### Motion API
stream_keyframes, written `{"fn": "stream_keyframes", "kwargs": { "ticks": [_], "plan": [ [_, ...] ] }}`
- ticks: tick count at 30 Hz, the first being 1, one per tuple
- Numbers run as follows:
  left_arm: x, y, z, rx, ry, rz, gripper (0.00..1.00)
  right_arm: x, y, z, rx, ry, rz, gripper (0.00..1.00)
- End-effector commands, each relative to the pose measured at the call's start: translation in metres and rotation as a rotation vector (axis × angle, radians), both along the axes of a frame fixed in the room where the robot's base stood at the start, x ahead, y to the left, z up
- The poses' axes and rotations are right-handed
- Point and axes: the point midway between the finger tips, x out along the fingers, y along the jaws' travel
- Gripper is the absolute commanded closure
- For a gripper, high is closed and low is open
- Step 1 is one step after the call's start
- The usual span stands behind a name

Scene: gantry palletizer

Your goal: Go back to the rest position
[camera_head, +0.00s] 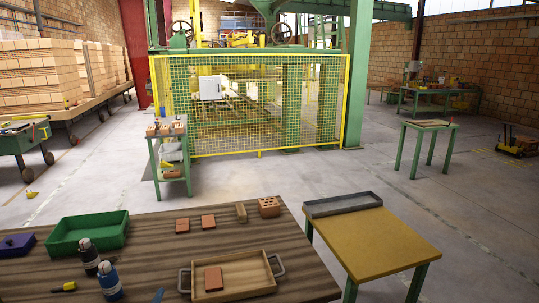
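Neither of my grippers nor my arms shows in the head view. A brown striped worktable (150,255) fills the lower left. On it stands a wooden tray (258,281) with two metal handles, and one reddish tile (213,278) lies inside it. Two more reddish tiles, one on the left (182,225) and one on the right (208,221), lie behind the tray. A small tan block (241,212) and a brick with holes (269,207) are near the back right corner.
A yellow-topped table (375,243) with a grey tray (342,204) stands right. Yellow mesh fencing (250,105) stands behind.

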Motion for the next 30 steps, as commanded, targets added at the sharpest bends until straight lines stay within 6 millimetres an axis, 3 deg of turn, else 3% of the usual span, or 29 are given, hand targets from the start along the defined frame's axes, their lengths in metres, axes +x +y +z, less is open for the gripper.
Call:
{"fn": "stream_keyframes", "kwargs": {
  "ticks": [6,12,21,30],
  "plan": [
    [-0.065,0.015,-0.087,-0.296,0.402,0.174,0.00,-0.001,-0.010,0.000,-0.010,0.000,0.005,0.64],
    [-0.133,0.009,-0.142,-0.478,0.716,0.286,0.00,0.003,-0.013,0.001,-0.014,-0.006,0.006,0.64],
    [-0.199,-0.006,-0.174,-0.604,0.985,0.367,0.00,0.011,-0.004,0.004,-0.004,-0.013,0.002,0.64],
    [-0.246,-0.018,-0.187,-0.671,1.165,0.410,0.00,0.006,0.003,0.002,0.004,-0.007,-0.002,0.64]
  ]
}}
